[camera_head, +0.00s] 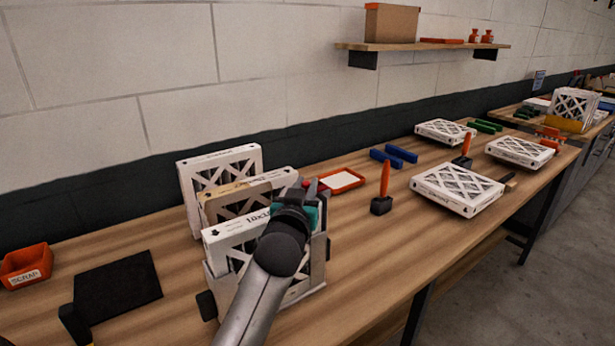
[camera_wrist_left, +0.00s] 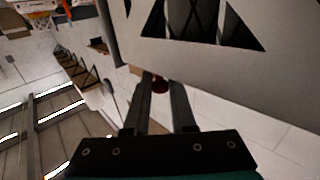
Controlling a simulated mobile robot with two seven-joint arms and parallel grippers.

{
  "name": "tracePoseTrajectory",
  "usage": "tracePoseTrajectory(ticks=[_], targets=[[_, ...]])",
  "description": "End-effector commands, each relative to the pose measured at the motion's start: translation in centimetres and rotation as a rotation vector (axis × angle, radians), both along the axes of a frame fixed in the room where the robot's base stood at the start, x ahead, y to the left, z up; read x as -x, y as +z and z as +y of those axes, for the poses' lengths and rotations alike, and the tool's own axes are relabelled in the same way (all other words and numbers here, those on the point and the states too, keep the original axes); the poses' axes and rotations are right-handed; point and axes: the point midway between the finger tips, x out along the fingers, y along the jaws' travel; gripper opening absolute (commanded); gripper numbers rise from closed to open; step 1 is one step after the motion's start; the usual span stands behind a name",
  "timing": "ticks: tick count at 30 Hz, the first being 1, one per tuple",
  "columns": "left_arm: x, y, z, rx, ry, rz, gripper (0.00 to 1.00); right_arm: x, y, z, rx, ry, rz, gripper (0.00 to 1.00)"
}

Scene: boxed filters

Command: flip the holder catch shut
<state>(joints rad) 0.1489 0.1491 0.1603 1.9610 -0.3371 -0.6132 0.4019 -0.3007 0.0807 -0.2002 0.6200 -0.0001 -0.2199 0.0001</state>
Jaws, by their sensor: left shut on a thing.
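The grey holder (camera_head: 318,262) stands on the bench with boxed filters upright in it. The front white filter (camera_head: 222,240) is largely covered by my arm; a tan-edged filter (camera_head: 215,206) and a white filter (camera_head: 190,180) stand behind it. My left gripper (camera_head: 308,188) is at the holder's upper right. In the left wrist view its fingers are closed on a small part with a red knob (camera_wrist_left: 160,86), which seems to be the catch. The catch's body and its angle are hidden, so I cannot tell whether it is shut.
A black mat (camera_head: 118,287) and an orange scrap bin (camera_head: 25,266) lie to the left. An orange tray (camera_head: 342,180), blue blocks (camera_head: 385,158) and an orange-handled tool (camera_head: 383,190) are to the right. A white filter (camera_head: 458,188) lies flat farther right.

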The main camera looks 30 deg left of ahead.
Motion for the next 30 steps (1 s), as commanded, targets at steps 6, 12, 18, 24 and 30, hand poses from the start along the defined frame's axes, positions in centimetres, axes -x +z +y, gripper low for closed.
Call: tracePoseTrajectory(ticks=[6,12,18,24,30], targets=[[0.02,-0.14,0.12,0.002,-0.008,0.002,0.0,0.01,0.12,0.02,0.0,0.0,0.0,1.0],[0.02,-0.14,0.12,0.002,-0.007,0.002,0.29,0.01,0.11,0.04,0.0,0.0,0.0,1.0],[0.01,-0.09,0.1,0.001,-0.007,0.001,0.51,0.0,0.11,0.04,-0.001,0.0,0.0,1.0],[0.01,-0.04,0.07,0.002,-0.007,-0.001,0.55,-0.01,0.12,0.05,-0.001,0.0,0.0,1.0],[0.54,-0.03,-0.18,0.003,-0.008,-0.001,0.55,-0.01,0.12,0.05,-0.001,0.0,0.0,1.0]])
